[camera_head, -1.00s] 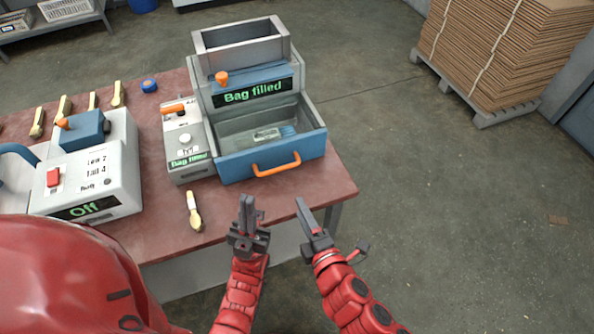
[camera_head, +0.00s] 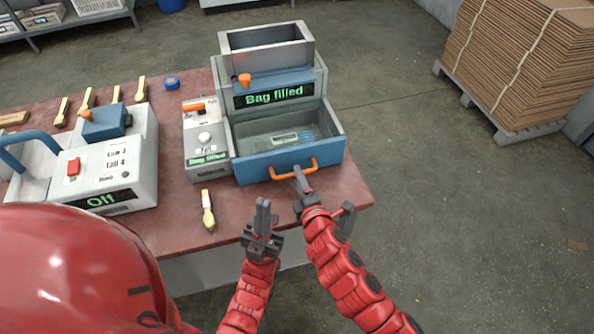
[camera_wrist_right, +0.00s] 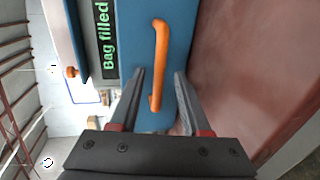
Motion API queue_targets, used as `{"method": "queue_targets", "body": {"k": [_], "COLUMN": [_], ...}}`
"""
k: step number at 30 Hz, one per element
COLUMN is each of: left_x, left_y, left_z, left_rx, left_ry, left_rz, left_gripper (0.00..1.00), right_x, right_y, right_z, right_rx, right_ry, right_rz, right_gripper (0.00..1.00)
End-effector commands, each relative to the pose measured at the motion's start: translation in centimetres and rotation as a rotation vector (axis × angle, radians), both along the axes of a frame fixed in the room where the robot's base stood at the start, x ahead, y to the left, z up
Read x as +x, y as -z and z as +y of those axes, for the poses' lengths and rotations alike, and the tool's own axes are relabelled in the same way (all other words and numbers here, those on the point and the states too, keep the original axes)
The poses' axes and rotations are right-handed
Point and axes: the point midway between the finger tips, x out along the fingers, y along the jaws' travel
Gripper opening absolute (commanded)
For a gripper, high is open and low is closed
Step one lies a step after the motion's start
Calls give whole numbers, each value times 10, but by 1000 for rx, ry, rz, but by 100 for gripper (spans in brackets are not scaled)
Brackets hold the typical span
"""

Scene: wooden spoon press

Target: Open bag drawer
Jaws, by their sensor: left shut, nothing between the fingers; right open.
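The bag drawer (camera_head: 262,168) has a blue front with an orange handle (camera_head: 293,171). Its tray is visible from above and a small clear packet (camera_head: 287,137) lies inside. My right gripper (camera_head: 300,184) is open, its fingertips close to the handle. In the right wrist view, the handle (camera_wrist_right: 161,55) stands in front of the open fingers (camera_wrist_right: 158,92), with its lower end between them in the picture; contact cannot be told.
The machine's screen (camera_head: 272,95) reads "Bag filled". A grey control box (camera_head: 205,140) stands left of the drawer. A white machine (camera_head: 110,165) reading "Off" stands further left.

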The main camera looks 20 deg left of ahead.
Motion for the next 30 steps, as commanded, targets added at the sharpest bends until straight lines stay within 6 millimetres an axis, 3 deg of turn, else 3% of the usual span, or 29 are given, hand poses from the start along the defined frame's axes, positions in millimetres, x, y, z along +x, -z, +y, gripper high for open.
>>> {"method": "queue_targets", "body": {"k": [6,18,26,30], "left_x": [0,0,0,0], "left_y": [-5,-5,-5,-5], "left_z": [0,0,0,0], "left_rx": [0,0,0,0], "left_ry": [0,0,0,0], "left_rz": [0,0,0,0], "left_gripper": [0,0,0,0], "right_x": [18,22,22,22], "right_y": [4,5,5,5], "right_z": [11,15,15,15], "right_rx": [-1,1,1,1], "right_ry": [3,0,0,0], "right_rz": [0,-2,-1,-1], "right_gripper": [47,47,2,0]}}
